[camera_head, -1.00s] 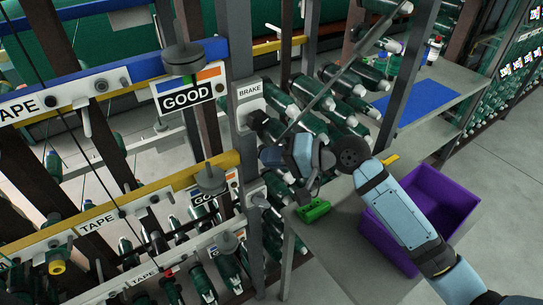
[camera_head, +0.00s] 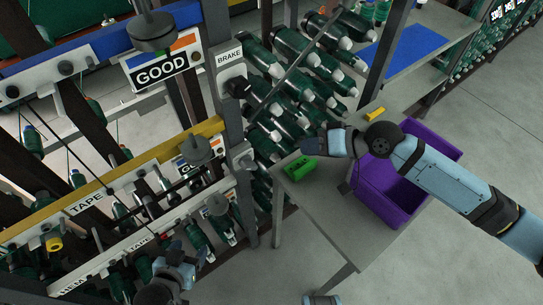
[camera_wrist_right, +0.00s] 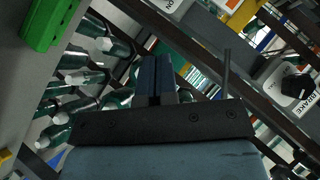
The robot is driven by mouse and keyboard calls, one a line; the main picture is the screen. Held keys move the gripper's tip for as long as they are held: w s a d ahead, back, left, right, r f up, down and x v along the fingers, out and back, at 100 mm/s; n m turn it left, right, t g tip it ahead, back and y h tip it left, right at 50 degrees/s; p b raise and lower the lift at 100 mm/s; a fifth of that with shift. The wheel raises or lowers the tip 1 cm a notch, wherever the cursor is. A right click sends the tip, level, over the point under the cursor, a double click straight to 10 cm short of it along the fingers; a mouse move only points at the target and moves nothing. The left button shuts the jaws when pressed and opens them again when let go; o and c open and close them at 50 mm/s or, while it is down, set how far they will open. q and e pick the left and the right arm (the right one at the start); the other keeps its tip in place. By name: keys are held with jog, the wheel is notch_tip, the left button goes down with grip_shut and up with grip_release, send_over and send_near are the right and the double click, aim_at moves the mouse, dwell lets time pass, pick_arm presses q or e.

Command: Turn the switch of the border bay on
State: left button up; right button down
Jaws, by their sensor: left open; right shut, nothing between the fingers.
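A black rotary switch (camera_head: 238,87) sits on a white plate marked BRAKE on the grey post, beside the upper GOOD sign. A second similar switch (camera_head: 246,161) is lower on the same post, its label unreadable. No label reading "border" is legible. My right gripper (camera_head: 312,143) is shut and empty, in front of the bobbin rack and right of the post, apart from both switches. The right wrist view shows its fingers (camera_wrist_right: 157,78) together, with a BRAKE switch (camera_wrist_right: 298,86) at the right edge. My left gripper (camera_head: 172,262) is open at the lower left, partly unclear.
A green block (camera_head: 299,167) and a yellow piece (camera_head: 375,114) lie on the grey bench (camera_head: 319,197). A purple crate (camera_head: 392,203) stands beside my right arm. Green bobbins (camera_head: 290,50) fill the rack behind. Blue and yellow rails (camera_head: 150,158) cross the left side.

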send_near(254, 164)
jog(key=w+a, duration=0.2)
jog(key=w, duration=0.2)
jog(key=a+f, duration=0.1)
jog(key=s+a+f+p, duration=0.1)
jog(key=shift+s+a+f, duration=0.1)
jog(key=shift+a+f, duration=0.25)
jog(key=shift+s+a+f, duration=0.2)
jog(key=shift+a+f, duration=0.05)
jog(key=shift+f, duration=0.15)
jog(key=shift+f, duration=0.25)
dwell(0.5)
jog(key=shift+d+f, duration=0.1)
jog(key=shift+f, duration=0.15)
